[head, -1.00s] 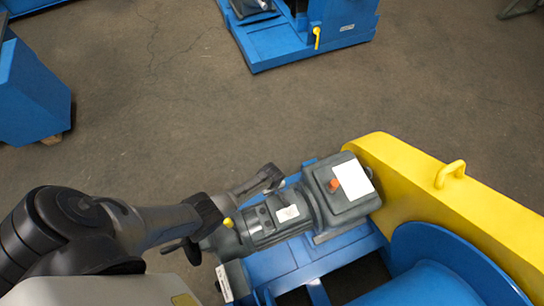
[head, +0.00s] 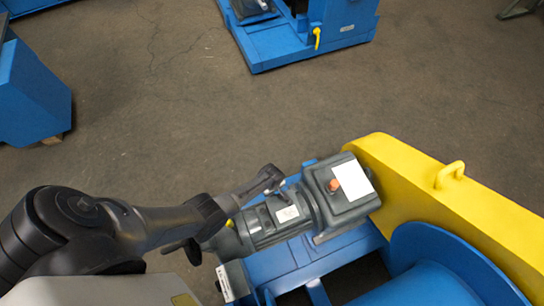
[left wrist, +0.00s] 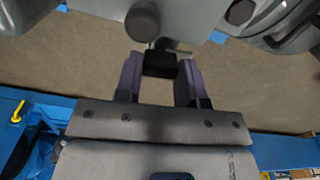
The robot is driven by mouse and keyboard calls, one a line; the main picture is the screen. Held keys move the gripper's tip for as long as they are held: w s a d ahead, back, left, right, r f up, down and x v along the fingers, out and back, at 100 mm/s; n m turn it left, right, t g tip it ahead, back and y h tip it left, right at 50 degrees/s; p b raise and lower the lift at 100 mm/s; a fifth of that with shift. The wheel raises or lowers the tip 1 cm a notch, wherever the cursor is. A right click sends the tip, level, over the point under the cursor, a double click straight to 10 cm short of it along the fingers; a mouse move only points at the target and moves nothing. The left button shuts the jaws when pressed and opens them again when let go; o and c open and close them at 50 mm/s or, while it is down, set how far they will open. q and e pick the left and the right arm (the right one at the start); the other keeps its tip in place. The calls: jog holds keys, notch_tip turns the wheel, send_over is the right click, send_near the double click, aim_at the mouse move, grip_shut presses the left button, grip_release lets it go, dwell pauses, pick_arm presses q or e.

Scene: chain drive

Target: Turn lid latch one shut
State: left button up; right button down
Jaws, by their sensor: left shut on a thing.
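My left gripper (head: 272,178) is at the far side of the grey motor unit (head: 270,222), near its terminal box. In the left wrist view the two purple-grey fingers of my left gripper (left wrist: 160,78) reach up to a small black block (left wrist: 160,64), which sits between their tips. The block looks like the handle of a lid latch, with a short grey bar just behind it. In the head view a small lever (head: 282,188) shows beside the fingertips. Whether the latch is fully turned cannot be told. My right gripper is not in view.
The grey box (head: 347,205) with an orange cap (head: 333,185) and white label is right of the gripper. A yellow guard (head: 430,185) with a handle stands further right. The blue frame (head: 290,262) lies below.

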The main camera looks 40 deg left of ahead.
pick_arm(q)
jog(key=n, duration=0.3)
jog(key=shift+n+p, duration=0.3)
jog(key=shift+p, duration=0.1)
jog(key=n, duration=0.3)
jog(key=shift+a+n, duration=0.1)
jog(key=shift+n, duration=0.2)
jog(key=n, duration=0.2)
jog(key=shift+n, duration=0.4)
jog(key=n, duration=0.4)
jog(key=shift+s+a, duration=0.1)
jog(key=shift+a, duration=0.05)
jog(key=shift+n, duration=1.3)
